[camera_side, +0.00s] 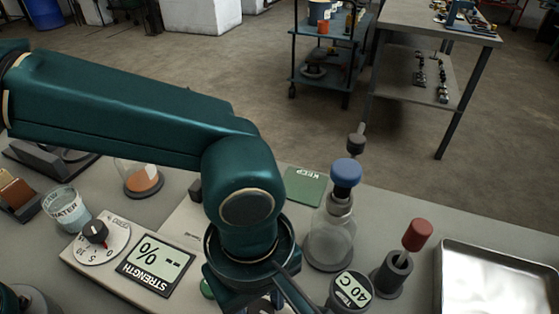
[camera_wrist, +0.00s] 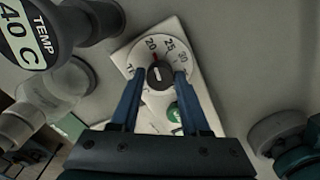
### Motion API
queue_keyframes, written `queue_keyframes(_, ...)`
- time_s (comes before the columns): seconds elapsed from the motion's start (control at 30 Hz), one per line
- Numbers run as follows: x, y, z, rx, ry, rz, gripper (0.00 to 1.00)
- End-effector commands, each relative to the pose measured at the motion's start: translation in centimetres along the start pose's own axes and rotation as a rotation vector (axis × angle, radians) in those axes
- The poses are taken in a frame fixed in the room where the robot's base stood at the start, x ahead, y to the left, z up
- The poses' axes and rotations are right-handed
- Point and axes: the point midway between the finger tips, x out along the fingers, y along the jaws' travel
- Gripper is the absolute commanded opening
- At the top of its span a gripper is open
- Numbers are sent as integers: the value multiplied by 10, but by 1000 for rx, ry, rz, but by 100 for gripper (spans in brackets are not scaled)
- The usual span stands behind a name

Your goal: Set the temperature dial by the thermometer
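In the wrist view, the temperature dial (camera_wrist: 178,55) is a white disc marked 20, 25 and 30 on a pale panel. Its dark round knob (camera_wrist: 159,79) has a red pointer close to the 20 mark. My gripper (camera_wrist: 160,74) has its two blue fingers on either side of the knob, apparently with small gaps. The thermometer display (camera_wrist: 28,32) reads 40 C, labelled TEMP; it also shows in the side view (camera_side: 352,291). In the side view my arm hides the temperature dial and my fingertips.
A green button (camera_wrist: 173,112) is just below the dial. A blue-capped glass flask (camera_side: 329,238), a red-handled tool (camera_side: 417,236) in a holder and a metal tray (camera_side: 500,245) stand right.

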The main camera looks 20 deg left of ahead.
Motion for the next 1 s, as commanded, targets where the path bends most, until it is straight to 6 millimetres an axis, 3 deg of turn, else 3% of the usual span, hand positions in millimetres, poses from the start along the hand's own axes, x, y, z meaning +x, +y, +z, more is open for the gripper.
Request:
queue_keyframes(0.03,0,0,0,0,0,0,22)
queue_keyframes(0.1,0,0,0,0,0,0,0)
queue_keyframes(0.57,-1,0,0,93,0,0,0)
queue_keyframes(1.0,-1,0,0,469,0,0,0)
